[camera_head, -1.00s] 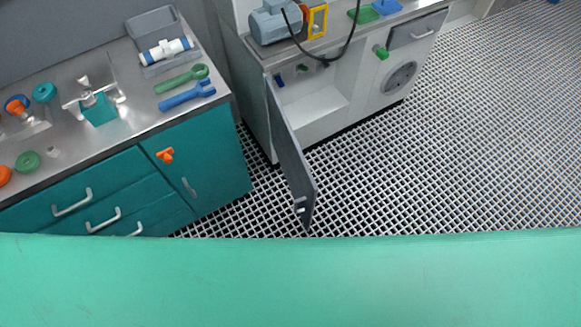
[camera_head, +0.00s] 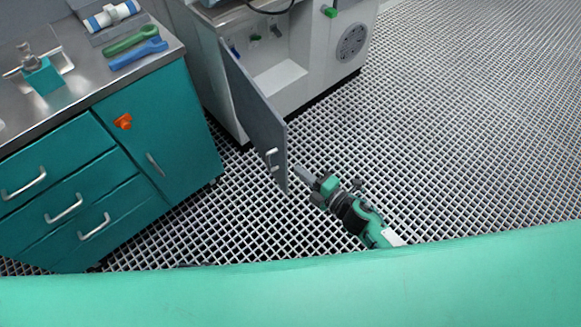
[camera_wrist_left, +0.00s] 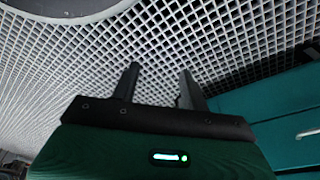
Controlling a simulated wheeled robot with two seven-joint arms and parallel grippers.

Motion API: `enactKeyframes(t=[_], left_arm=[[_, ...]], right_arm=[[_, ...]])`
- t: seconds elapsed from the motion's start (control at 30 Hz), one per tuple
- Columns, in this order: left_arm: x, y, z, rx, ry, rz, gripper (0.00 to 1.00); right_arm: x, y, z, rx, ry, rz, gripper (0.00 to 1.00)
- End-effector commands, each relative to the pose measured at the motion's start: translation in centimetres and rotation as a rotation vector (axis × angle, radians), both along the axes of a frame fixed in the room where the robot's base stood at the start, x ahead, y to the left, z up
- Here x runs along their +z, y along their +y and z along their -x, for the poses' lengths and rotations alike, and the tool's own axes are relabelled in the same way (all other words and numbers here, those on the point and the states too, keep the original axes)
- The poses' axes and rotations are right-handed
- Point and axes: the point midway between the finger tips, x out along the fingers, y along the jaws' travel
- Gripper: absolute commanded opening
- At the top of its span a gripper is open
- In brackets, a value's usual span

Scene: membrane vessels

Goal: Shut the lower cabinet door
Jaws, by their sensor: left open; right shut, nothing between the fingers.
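The lower cabinet door (camera_head: 256,110) is a grey panel that stands swung open from the white cabinet (camera_head: 318,50), in the head view. It has a pale handle (camera_head: 271,159) near its free edge. The cabinet's inside shows behind it. My right gripper (camera_head: 299,170) is shut and empty, close to the door's free edge; I cannot tell whether it touches. My left gripper (camera_wrist_left: 158,82) is open and empty in the left wrist view, over the grating floor; it does not show in the head view.
A teal drawer unit (camera_head: 165,130) with a steel top stands to the left. On it are a blue wrench (camera_head: 138,54), a green wrench (camera_head: 131,40) and a grey tray (camera_head: 98,38). The grating floor (camera_head: 440,130) to the right is clear. Teal drawers (camera_wrist_left: 280,110) also show in the left wrist view.

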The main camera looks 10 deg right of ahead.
Motion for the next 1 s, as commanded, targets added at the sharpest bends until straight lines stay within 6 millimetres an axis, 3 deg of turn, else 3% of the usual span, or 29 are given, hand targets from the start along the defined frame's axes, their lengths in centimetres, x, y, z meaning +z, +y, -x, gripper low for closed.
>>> enactKeyframes(t=[0.1,0.27,0.73,1.0], left_arm=[[1.0,0.0,-0.3,0.002,-0.006,0.001,0.45],[1.3,0.0,-0.3,0.002,-0.005,0.001,0.45],[-0.4,0.1,0.0,-0.001,-0.002,-0.002,0.45],[-0.8,0.2,0.1,-0.001,-0.005,-0.003,0.45]], right_arm=[[1.8,1.1,0.3,0.049,-0.082,0.026,0.0],[2.5,2.0,-0.2,0.06,-0.101,0.033,0.0],[2.5,8.5,-6.8,0.057,-0.097,0.03,0.0],[2.4,5.2,-8.2,0.057,-0.096,0.032,0.0]])
